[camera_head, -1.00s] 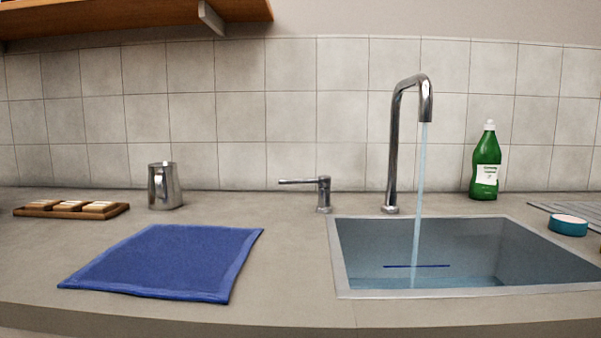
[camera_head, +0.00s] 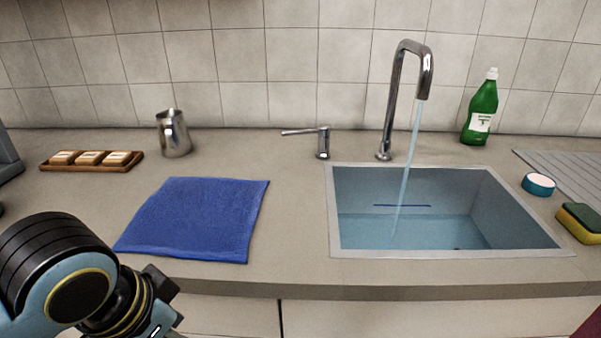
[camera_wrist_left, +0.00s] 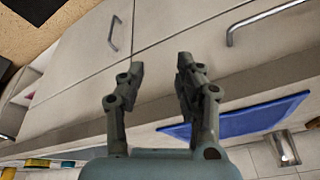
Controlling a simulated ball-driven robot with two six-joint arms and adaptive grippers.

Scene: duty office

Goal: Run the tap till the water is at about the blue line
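The chrome tap (camera_head: 392,100) is running, and a stream of water (camera_head: 406,165) falls into the sink (camera_head: 332,210). Water (camera_head: 365,230) covers the sink's bottom. Its surface meets the back wall a little below the blue line (camera_head: 402,206), which shows above it. The tap's lever (camera_head: 305,131) stands left of the spout and points left. My left arm shows at the bottom left of the head view, well away from the lever. In the left wrist view my left gripper (camera_wrist_left: 158,82) is open and empty, in front of the cabinet fronts. My right gripper is not in view.
A blue cloth (camera_head: 195,220) lies on the counter left of the sink. Behind it are a metal jug (camera_head: 173,135) and a wooden tray (camera_head: 48,167) with soaps. A green bottle (camera_head: 480,110), a teal round tub (camera_head: 538,185) and a sponge (camera_head: 580,222) stand right.

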